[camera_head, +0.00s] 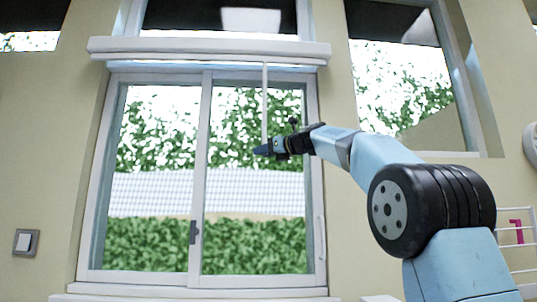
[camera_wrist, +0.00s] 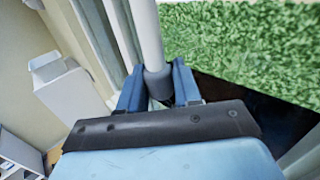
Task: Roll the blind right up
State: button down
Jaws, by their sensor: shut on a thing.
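The blind's white headrail (camera_head: 208,48) runs across the top of the window. Only a thin pale strip (camera_head: 215,65) shows beneath it, and the glass below is uncovered. A thin white wand (camera_head: 265,100) hangs from the right part of the headrail. My gripper (camera_head: 264,149) is shut on the wand's lower end, in front of the right pane. In the wrist view, the wand (camera_wrist: 147,35) rises from between the blue fingers, with its grey end piece (camera_wrist: 157,82) held between them. The very tip is hidden by the gripper.
The sliding window (camera_head: 201,180) has a handle on its middle frame, and a sill (camera_head: 195,291) runs below. A light switch (camera_head: 26,242) is on the left wall. A second window (camera_head: 405,90) is at right. A white rack (camera_head: 515,235) stands at the right edge.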

jog(key=shift+d+r, duration=0.15)
jog(key=shift+r, duration=0.15)
jog(key=c, duration=0.9)
grip_release()
jog(key=shift+f, duration=0.1)
jog(key=v, duration=1.3)
jog(key=shift+s+d, duration=0.2)
jog(key=shift+s, duration=0.1)
